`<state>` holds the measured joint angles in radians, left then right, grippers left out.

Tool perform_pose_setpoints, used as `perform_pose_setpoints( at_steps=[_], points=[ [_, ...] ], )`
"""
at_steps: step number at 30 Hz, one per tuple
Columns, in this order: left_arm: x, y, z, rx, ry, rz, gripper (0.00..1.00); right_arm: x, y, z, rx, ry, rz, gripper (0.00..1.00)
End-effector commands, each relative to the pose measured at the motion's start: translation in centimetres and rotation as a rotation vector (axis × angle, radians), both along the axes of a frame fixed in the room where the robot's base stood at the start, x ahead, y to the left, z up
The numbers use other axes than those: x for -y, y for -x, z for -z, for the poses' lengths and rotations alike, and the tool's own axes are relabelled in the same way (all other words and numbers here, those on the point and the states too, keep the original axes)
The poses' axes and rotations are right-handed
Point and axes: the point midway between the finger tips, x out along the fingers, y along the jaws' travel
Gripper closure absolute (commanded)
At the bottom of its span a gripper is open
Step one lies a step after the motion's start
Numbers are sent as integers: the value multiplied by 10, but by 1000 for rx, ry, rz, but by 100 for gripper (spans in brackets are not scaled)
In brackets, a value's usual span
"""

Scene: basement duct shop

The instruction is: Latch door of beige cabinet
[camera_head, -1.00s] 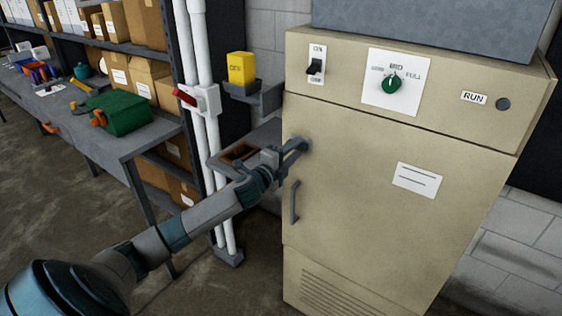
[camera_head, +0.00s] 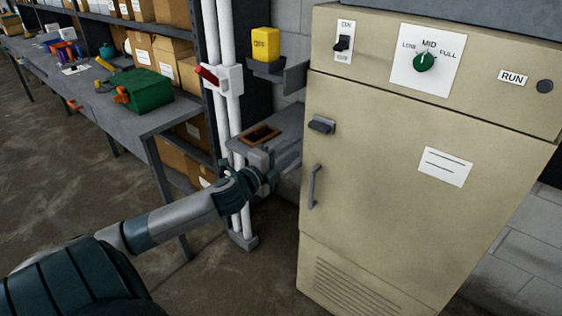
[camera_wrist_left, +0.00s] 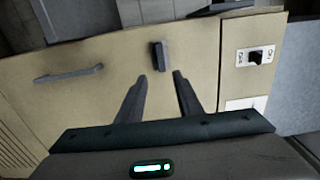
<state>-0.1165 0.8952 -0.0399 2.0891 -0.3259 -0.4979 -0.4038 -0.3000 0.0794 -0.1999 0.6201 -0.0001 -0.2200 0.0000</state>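The beige cabinet (camera_head: 400,210) stands at the right in the head view. Its door appears closed, flush with the frame. A dark latch (camera_head: 321,125) sticks out at the door's upper left and lies about level. It also shows in the left wrist view (camera_wrist_left: 158,56), upright there. Below it is a vertical grey pull handle (camera_head: 313,187), seen lengthwise in the wrist view (camera_wrist_left: 68,73). My left gripper (camera_head: 288,161) is left of the door, below the latch. In the wrist view its fingers (camera_wrist_left: 158,77) are apart and empty, with the latch just beyond the tips. My right gripper is out of view.
Above the door are a switch (camera_head: 344,40), a dial (camera_head: 424,61) and a RUN button (camera_head: 545,86). White pipes with a red-levered box (camera_head: 222,78), a small grey shelf (camera_head: 270,137) and a yellow box (camera_head: 265,44) stand close left. A workbench (camera_head: 150,122) lies further left.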

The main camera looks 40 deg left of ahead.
Motion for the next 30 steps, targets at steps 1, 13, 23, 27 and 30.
perform_pose_setpoints(
  at_steps=[1,13,23,27,30],
  points=[
    [1,8,3,-2,-1,1,67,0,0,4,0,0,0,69],
    [2,42,1,-1,-2,1,67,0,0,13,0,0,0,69],
    [2,45,-1,0,-2,0,67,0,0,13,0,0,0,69],
    [2,45,-1,0,-2,0,67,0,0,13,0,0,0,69],
    [2,45,0,0,-1,0,67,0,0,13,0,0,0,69]
  ],
)
